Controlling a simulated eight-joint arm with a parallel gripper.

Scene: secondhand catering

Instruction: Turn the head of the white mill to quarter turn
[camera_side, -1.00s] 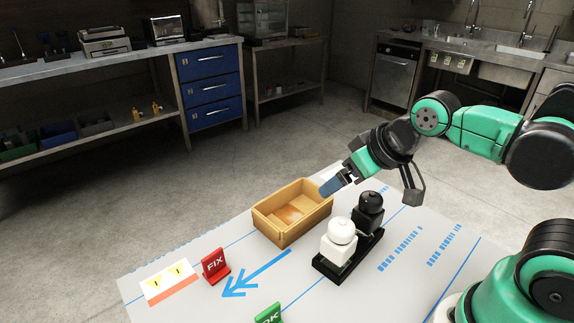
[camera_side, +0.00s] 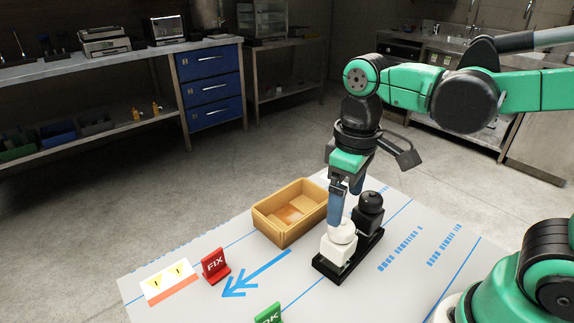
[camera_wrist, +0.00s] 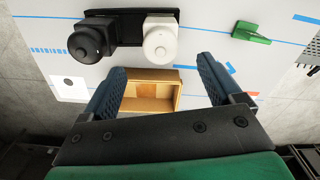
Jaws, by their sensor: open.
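The white mill (camera_side: 337,249) stands upright in a black holder (camera_side: 326,271), at its front end. Its round white head has a small knob, and the mill also shows in the wrist view (camera_wrist: 160,44). The black mill (camera_side: 368,211) stands beside it in the same holder. I cannot tell whether a finger touches the head.
A wooden box (camera_side: 281,236) stands close to the left of the mills. A red FIX sign (camera_side: 215,266) and a green OK sign (camera_side: 268,314) stand on the white table. The table right of the holder is clear apart from printed blue marks.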

